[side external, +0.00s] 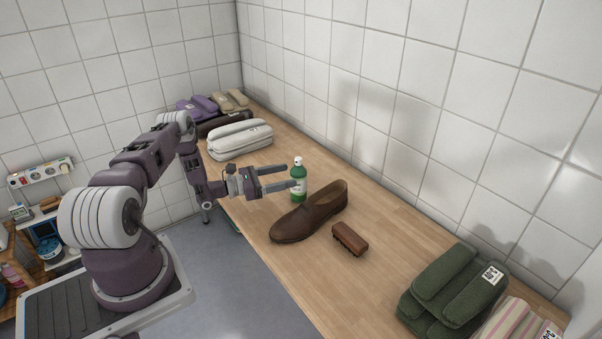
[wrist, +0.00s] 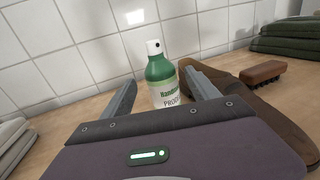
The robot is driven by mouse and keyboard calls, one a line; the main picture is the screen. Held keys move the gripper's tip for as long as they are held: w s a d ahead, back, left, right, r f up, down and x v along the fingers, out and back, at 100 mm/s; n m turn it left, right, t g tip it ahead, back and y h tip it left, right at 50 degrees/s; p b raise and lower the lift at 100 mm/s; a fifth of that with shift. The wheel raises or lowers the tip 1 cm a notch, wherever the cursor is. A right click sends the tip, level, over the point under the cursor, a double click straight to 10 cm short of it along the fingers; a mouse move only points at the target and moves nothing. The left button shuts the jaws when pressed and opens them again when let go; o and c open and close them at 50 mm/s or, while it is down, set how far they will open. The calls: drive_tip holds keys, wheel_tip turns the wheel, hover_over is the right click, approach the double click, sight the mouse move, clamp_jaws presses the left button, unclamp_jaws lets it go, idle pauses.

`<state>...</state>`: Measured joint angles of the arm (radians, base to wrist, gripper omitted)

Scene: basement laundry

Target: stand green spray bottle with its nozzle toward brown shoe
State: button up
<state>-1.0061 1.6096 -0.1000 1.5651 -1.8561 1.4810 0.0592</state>
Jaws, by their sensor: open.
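The green spray bottle (side external: 298,183) stands upright on the wooden counter, with a white nozzle top and a white label. In the wrist view the bottle (wrist: 160,72) is ahead of my gripper, seen between its two fingers. My gripper (side external: 282,180) is open and level, its fingertips close to the bottle; I cannot tell whether they touch it. The nozzle (wrist: 153,46) shows a small dark hole facing roughly toward the wrist camera. The brown shoe (side external: 310,212) lies on the counter beside the bottle, nearer the side camera; it also shows at the right in the wrist view (wrist: 262,115).
A brown brush (side external: 349,239) lies beside the shoe. Folded green towels (side external: 452,290) and striped cloth (side external: 515,322) lie at the near end. A pale folded towel (side external: 240,139) and other folded items are at the far end. A tiled wall (side external: 400,110) runs behind the counter.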

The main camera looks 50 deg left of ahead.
drive_tip(key=s+d+r+m+g+h, duration=0.3)
drive_tip(key=d+r+m+g, duration=0.5)
drive_tip(key=d+r, duration=0.5)
drive_tip(key=s+d+r+m+g+h, duration=0.25)
drive_tip(key=d+r+m+g, duration=0.35)
drive_tip(key=d+r+m, duration=0.55)
drive_tip(key=s+d+r+m+y, duration=0.2)
drive_tip(key=s+d+m, duration=0.1)
drive_tip(key=s, duration=0.3)
drive_tip(key=s+d+r+m+y, duration=0.3)
drive_tip(key=s, duration=0.4)
drive_tip(key=s+d+r+m+g+y, duration=0.1)
drive_tip(key=s+d+r+m+y, duration=0.1)
drive_tip(key=s, duration=0.5)
drive_tip(key=shift+s+d+r+m+y, duration=0.25)
drive_tip(key=shift+d+m+y, duration=0.3)
drive_tip(key=shift+m, duration=0.5)
drive_tip(key=shift+o, duration=0.4)
drive_tip(key=s+a+m+t, duration=0.1)
drive_tip(key=s+m+t+y, duration=0.1)
drive_tip(key=s, duration=0.1)
drive_tip(key=s+a+m+t+y, duration=0.1)
drive_tip(key=shift+s+a+r, duration=0.2)
drive_tip(key=shift+s+a, duration=0.1)
drive_tip(key=shift+s, duration=0.05)
